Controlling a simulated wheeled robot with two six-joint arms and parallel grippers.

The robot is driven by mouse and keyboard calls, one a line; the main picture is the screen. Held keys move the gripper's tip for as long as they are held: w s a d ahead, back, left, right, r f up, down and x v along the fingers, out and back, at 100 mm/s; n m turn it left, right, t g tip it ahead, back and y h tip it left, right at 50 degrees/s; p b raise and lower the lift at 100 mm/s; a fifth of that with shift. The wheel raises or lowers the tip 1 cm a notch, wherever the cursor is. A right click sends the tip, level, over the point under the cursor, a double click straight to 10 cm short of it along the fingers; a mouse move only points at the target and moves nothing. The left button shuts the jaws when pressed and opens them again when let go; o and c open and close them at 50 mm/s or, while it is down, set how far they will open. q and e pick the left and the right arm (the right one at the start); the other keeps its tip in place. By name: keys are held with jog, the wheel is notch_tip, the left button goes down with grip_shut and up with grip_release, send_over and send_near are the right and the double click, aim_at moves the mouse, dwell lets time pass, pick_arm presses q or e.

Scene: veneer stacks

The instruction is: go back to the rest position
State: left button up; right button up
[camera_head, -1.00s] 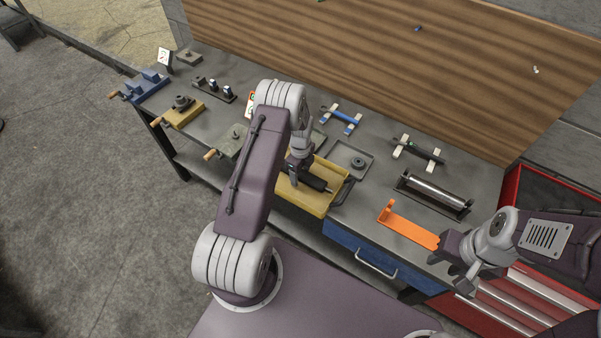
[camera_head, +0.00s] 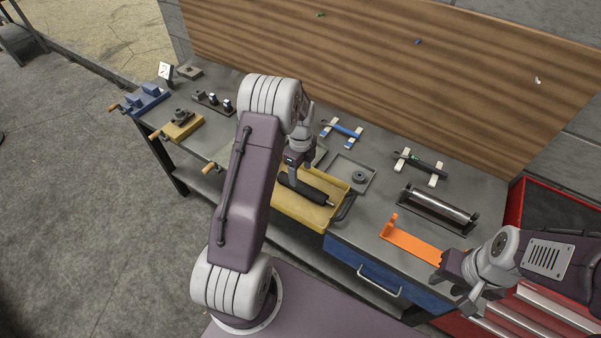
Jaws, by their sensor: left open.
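My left gripper (camera_head: 292,178) hangs over the yellow tray (camera_head: 298,212) on the workbench. It is open and points down. A dark cylinder with a thin metal tip (camera_head: 307,189) lies in the tray beside and below the fingers; I cannot tell whether they are fully clear of it. My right gripper (camera_head: 454,293) is at the lower right, in front of the bench edge near the orange bracket (camera_head: 411,243). Its fingers look spread, with nothing seen between them. My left arm hides part of the bench.
The bench (camera_head: 385,205) holds a grey tray with a round part (camera_head: 358,177), a metal roller in a dark holder (camera_head: 440,205), tools on white rests (camera_head: 420,165) and several vices at left. A red cabinet (camera_head: 517,215) stands at right. Open floor (camera_head: 90,210) lies left.

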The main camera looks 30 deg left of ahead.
pick_arm(q)
jog(key=shift+d+f, duration=0.15)
jog(key=s+d+r+n+t+b, duration=0.1)
jog(key=s+d+r+t+b, duration=0.1)
jog(key=s+d+r+b, duration=0.35)
jog(key=s+d+f+n+b, duration=0.1)
jog(key=s+d+n, duration=0.4)
jog(key=s+n, duration=0.8)
jog(key=f+n, duration=0.1)
jog(key=n, duration=0.4)
jog(key=shift+d+g, duration=0.2)
jog(key=shift+g, duration=0.2)
